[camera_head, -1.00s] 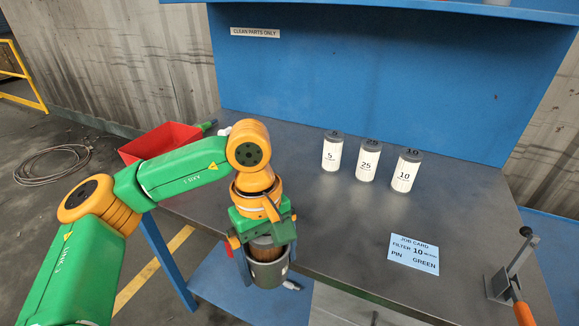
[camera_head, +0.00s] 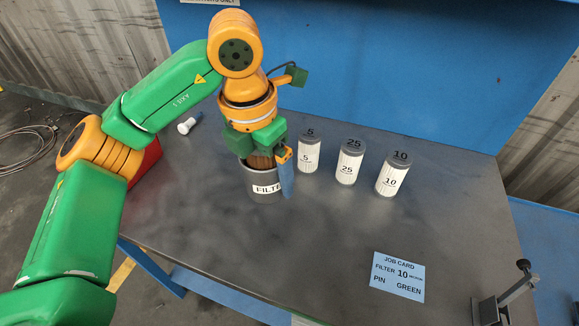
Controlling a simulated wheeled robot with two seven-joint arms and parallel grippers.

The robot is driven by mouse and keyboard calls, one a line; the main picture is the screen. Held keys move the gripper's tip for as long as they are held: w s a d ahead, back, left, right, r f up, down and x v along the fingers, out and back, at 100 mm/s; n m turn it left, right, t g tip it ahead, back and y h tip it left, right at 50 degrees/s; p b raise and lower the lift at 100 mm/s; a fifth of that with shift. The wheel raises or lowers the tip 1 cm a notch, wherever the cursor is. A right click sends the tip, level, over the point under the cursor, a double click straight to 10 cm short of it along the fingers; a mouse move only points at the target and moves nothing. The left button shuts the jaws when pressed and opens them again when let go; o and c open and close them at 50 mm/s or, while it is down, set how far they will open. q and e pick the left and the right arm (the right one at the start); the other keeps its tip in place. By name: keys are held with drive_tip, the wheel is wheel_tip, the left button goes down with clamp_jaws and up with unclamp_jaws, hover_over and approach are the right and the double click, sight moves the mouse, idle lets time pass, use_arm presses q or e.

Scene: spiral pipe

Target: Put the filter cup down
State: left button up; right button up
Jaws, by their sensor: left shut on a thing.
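The filter cup (camera_head: 264,187) is a grey metal cup with a white label reading "FILTE", partly covered by a finger. A brown pleated filter shows at its top, under the gripper. My left gripper (camera_head: 262,160) points down and is shut on the filter cup, with a blue-tipped finger on its right side. The cup is upright over the left part of the dark worktable (camera_head: 330,240). I cannot tell whether its base touches the table. My right gripper is not in view.
White filter cartridges marked 5 (camera_head: 309,152), 25 (camera_head: 350,164) and 10 (camera_head: 392,176) stand right of the cup. A blue job card (camera_head: 398,277) lies at the front. A lever clamp (camera_head: 505,300) is at the front right. A red bin (camera_head: 146,160) is partly behind my arm.

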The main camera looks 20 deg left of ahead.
use_arm(q)
drive_tip(key=shift+r, duration=0.1)
drive_tip(key=shift+s+a, duration=0.15)
drive_tip(key=shift+a, duration=0.25)
drive_tip(key=w+a+f+p, duration=0.1)
drive_tip(key=a+f, duration=0.2)
drive_tip(key=a, duration=0.1)
drive_tip(key=w+a+f, duration=0.2)
drive_tip(key=a+f, duration=0.1)
drive_tip(key=a, duration=0.1)
drive_tip(key=w+a+f+p, duration=0.1)
drive_tip(key=a+f, duration=0.2)
drive_tip(key=a, duration=0.1)
drive_tip(key=shift+w+a+f+p, duration=0.25)
drive_tip(key=shift+w+f+p, duration=0.1)
drive_tip(key=shift+f, duration=0.05)
wheel_tip(320, 180, down, 2)
drive_tip(key=shift+f+p, duration=0.2)
drive_tip(key=shift+p, duration=0.5)
drive_tip(key=shift+f, duration=0.3)
drive_tip(key=shift+d+f, duration=0.1)
